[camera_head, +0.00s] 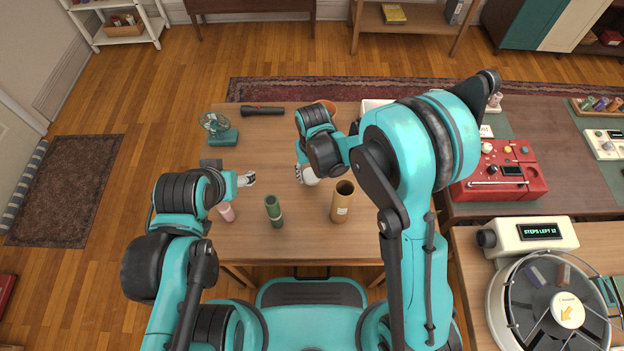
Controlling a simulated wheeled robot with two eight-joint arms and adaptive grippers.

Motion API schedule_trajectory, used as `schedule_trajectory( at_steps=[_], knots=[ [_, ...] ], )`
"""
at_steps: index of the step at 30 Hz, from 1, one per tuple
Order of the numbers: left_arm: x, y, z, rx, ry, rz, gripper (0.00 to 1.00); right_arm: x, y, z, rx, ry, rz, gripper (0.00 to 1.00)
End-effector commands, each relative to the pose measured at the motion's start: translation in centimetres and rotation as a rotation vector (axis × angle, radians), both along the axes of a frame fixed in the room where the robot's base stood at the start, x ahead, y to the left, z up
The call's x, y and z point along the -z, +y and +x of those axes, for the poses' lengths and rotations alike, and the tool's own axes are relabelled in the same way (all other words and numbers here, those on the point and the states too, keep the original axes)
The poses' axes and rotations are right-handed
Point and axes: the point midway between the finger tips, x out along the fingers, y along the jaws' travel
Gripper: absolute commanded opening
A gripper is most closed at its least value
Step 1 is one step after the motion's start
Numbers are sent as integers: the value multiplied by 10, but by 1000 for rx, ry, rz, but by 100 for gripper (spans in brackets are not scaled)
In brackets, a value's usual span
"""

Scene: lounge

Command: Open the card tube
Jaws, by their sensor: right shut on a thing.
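The card tube (342,203) is a tan cylinder with a small white label. It stands upright on the brown table (300,235), and its top shows a dark open mouth. My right gripper (304,174) is to the left of and beyond the tube, apart from it. It is shut on a round white thing (312,178) that looks like a cap, partly hidden by the gripper and arm. My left gripper (248,179) is over the left part of the table, away from the tube. Its finger opening is too small to judge.
A teal fan (218,127), a black flashlight (262,110) and an orange item (327,106) are farther back. A red machine (505,170) stands on the right-hand table.

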Motion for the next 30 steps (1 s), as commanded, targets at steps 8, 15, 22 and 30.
schedule_trajectory(
  at_steps=[8,15,22,30],
  knots=[
    [14,0,0,0,0,0,62,32,0,0,0,0,0,13],
    [19,0,0,0,0,0,62,44,-1,0,1,0,0,13],
    [22,0,0,0,0,0,62,48,-1,0,1,0,0,13],
    [21,0,0,0,0,0,62,47,0,0,1,0,0,68]
  ],
)
